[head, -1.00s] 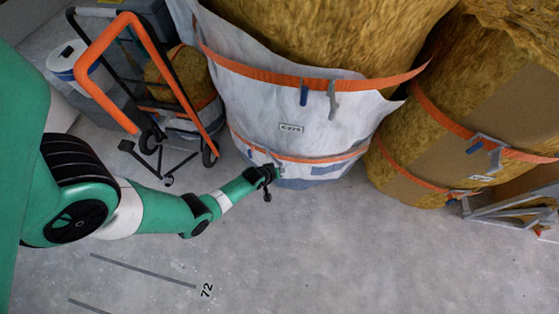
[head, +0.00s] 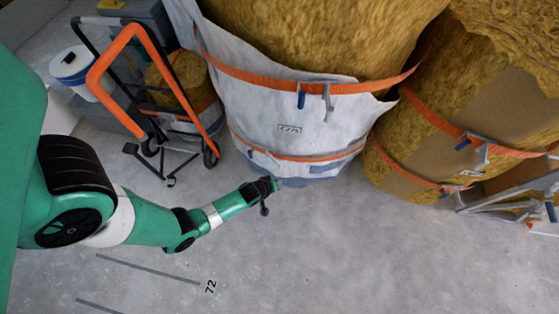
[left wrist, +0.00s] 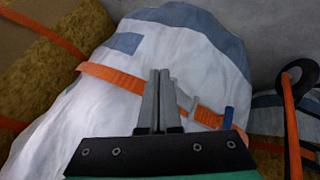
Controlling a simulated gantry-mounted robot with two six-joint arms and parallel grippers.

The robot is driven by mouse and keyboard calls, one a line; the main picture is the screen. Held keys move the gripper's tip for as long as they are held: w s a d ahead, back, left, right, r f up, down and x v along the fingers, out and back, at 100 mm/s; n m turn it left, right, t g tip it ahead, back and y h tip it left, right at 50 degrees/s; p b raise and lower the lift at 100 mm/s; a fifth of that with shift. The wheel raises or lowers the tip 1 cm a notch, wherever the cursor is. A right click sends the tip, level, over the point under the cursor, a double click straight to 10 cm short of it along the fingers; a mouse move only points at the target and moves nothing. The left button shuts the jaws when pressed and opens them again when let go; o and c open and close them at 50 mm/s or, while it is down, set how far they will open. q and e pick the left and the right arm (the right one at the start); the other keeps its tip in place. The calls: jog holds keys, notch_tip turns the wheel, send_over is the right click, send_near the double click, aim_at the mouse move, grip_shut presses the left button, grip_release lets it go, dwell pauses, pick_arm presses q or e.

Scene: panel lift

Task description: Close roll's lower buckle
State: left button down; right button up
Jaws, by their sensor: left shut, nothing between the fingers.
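The roll (head: 290,110) is a large yellow-brown bale in a white wrap, standing upright at top centre of the head view. Its lower orange strap (head: 310,159) runs around the wrap near the floor. In the left wrist view the strap (left wrist: 115,78) passes behind my fingers. The lower buckle (left wrist: 187,103) is a grey metal piece just right of the fingertips, with a blue tab (left wrist: 228,117) further right. Whether its lever lies flat is unclear. My left gripper (head: 278,183) is shut and empty, just below the strap in the head view; it also shows in the wrist view (left wrist: 160,72).
A hand truck with an orange frame (head: 95,75) stands left of the roll. Another strapped roll (head: 410,145) and a grey metal frame (head: 490,205) are at the right. The concrete floor (head: 370,250) in front is clear.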

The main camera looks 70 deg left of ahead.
pick_arm(q)
jog(key=d+r, duration=0.1)
jog(key=d+r+p, duration=0.1)
jog(key=r, duration=0.2)
jog(key=shift+w+d+r+p, duration=0.25)
jog(key=shift+d+r+p, duration=0.15)
pick_arm(e)
jog(key=r, duration=0.3)
jog(key=shift+w+a, duration=0.2)
